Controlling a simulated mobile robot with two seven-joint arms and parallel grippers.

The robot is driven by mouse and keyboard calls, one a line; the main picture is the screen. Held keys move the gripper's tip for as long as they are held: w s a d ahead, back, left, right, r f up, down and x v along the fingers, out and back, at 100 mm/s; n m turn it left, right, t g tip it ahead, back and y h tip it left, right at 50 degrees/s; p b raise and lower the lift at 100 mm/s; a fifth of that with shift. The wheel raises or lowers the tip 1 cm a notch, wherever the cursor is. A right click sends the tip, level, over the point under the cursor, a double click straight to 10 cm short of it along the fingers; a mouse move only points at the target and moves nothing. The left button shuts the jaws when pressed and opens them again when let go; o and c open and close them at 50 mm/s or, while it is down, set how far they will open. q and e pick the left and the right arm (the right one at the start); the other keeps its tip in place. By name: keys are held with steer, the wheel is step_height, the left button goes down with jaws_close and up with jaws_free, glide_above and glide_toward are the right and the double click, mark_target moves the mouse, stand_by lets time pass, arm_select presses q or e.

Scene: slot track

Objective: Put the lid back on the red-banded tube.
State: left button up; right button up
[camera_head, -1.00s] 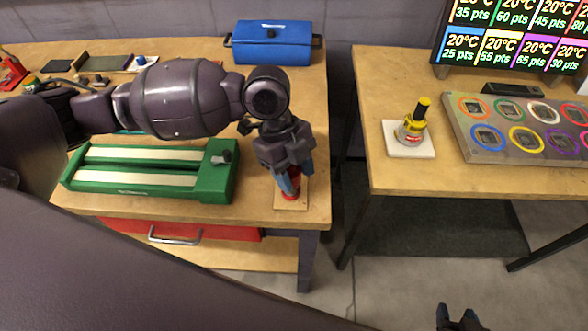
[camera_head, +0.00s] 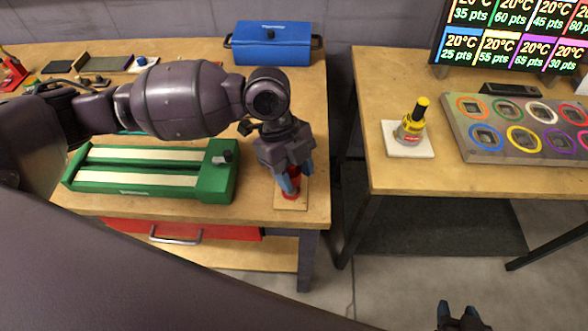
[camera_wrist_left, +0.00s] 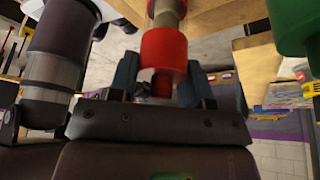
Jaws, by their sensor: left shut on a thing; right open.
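My left gripper (camera_head: 291,186) points down over a small wooden pad (camera_head: 291,204) at the front right corner of the left table. Its blue fingers are shut on a red piece (camera_wrist_left: 165,52), which looks like the lid. A grey tube section (camera_wrist_left: 165,14) lies in line beyond it, with more red at the frame's top edge. In the head view the red-banded tube (camera_head: 290,196) shows only as red low between the fingers, just above the pad. Whether lid and tube are fully seated cannot be told. My right gripper (camera_head: 458,315) is open and empty at the bottom edge.
A green track (camera_head: 150,190) with two pale strips lies left of the pad. A blue box (camera_head: 272,45) stands at the back. The right table holds a yellow bottle (camera_head: 411,128) on a white pad and a panel of coloured rings (camera_head: 470,148). A gap separates the tables.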

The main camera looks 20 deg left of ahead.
arm_select(q)
steer(key=shift+f, duration=0.15)
stand_by(0.6)
steer(key=shift+p, duration=0.35)
stand_by(0.5)
stand_by(0.3)
steer(key=o, duration=1)
steer(key=shift+c, duration=0.2)
steer(key=shift+o, duration=0.4)
steer(key=o, duration=0.4)
